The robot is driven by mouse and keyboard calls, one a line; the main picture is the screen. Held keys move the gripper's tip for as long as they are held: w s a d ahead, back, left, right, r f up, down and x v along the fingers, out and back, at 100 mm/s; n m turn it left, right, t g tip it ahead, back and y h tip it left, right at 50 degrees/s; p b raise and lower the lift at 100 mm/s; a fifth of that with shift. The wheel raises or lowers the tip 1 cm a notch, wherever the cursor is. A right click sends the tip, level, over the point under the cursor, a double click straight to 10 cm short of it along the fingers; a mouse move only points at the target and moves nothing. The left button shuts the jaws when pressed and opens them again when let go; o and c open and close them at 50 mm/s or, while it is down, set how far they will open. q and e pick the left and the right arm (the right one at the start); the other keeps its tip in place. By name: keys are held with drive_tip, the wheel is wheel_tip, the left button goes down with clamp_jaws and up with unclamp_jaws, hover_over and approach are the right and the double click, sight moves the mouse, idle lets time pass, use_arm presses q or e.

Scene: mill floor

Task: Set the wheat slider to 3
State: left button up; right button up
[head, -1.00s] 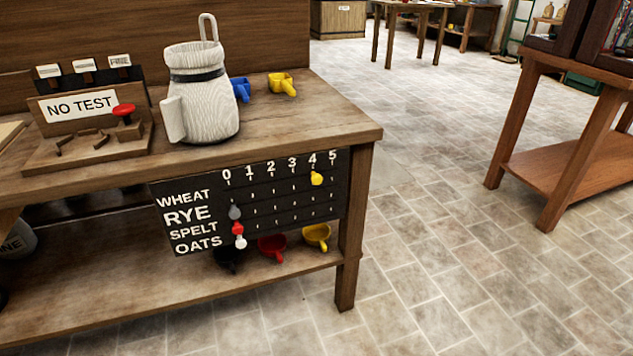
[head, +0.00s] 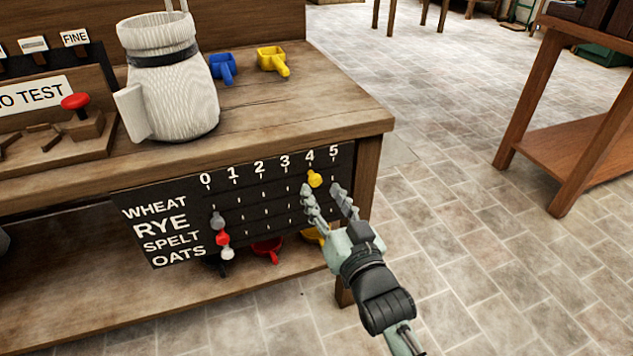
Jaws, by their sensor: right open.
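The black slider board (head: 150,247) hangs on the front of the wooden bench, with rows WHEAT, RYE, SPELT and OATS and columns 0 to 5. The yellow knob (head: 314,179) in the top, WHEAT row sits under 4. The grey knob (head: 217,221), red knob (head: 222,239) and white knob (head: 228,254) of the lower rows sit at the 0 end. My right gripper (head: 325,190) is open, its fingers reaching up from below right, just below and around the yellow knob. I cannot tell whether it touches it. My left gripper is not in view.
A white jug (head: 180,100), blue scoop (head: 222,69), yellow scoop (head: 272,60) and NO TEST stand with red knob (head: 75,101) are on the bench top. Red (head: 267,247) and yellow cups are on the lower shelf. A wooden table (head: 570,150) stands right; floor between is clear.

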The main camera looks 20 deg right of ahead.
sight(316, 183)
drive_tip(key=shift+w, duration=1.8)
clamp_jaws()
